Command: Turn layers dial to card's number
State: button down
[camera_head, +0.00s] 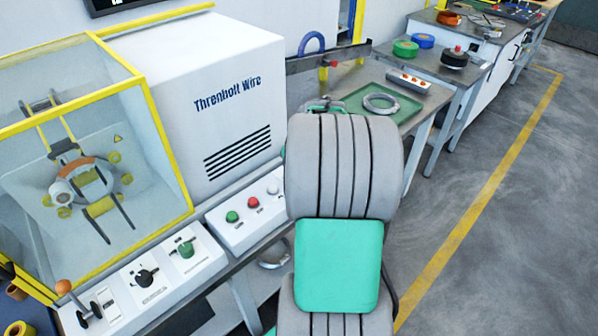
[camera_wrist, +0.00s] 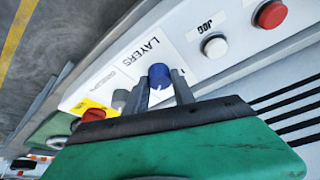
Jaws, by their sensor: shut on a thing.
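The layers dial is a blue knob (camera_wrist: 159,74) beside the printed word LAYERS on a white panel in the wrist view. My gripper (camera_wrist: 160,84) has its two grey fingers on either side of the knob and is shut on it. The marks around the dial are too small or hidden to read. In the head view my arm covers the dial and the gripper's fingers. I cannot make out a card with a number in either view.
The wrist view shows a white JOG button (camera_wrist: 214,46), a red button (camera_wrist: 271,14) and a red knob on yellow (camera_wrist: 94,114) near the dial. In the head view, a glass-sided wrapping machine (camera_head: 90,170) stands left and a green tray (camera_head: 356,116) lies on the bench behind my arm.

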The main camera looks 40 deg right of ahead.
jog(key=shift+a+m+h, duration=0.1)
jog(key=shift+m+h, duration=0.2)
jog(key=shift+m, duration=0.6)
jog(key=c, duration=1.1)
grip_release()
jog(key=shift+o, duration=0.2)
jog(key=v, duration=0.7)
jog(key=shift+r+g+b, duration=0.3)
jog(key=shift+r, duration=0.1)
jog(key=shift+a, duration=0.1)
